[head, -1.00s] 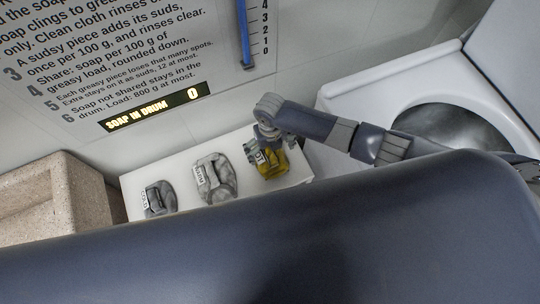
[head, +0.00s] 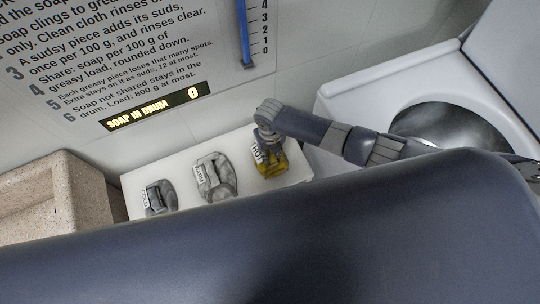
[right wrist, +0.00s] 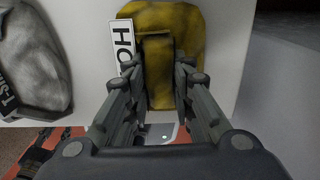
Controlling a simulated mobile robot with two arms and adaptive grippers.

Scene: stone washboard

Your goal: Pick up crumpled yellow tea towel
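The crumpled yellow tea towel (head: 271,168) is at the right end of the white shelf, with a white label on its left side. In the right wrist view the yellow towel (right wrist: 188,28) has a raised fold in its middle. My right gripper (head: 267,139) points down over it. In the right wrist view the fingers (right wrist: 159,75) stand on both sides of the fold and appear to press against it. The towel looks still at shelf level. My left gripper is not in view.
Two grey labelled cloths, one in the middle (head: 215,178) and one at the left (head: 160,197), lie on the white shelf (head: 248,188). A stone basin (head: 60,195) stands at the left. A white washer with a round drum (head: 455,125) is at the right.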

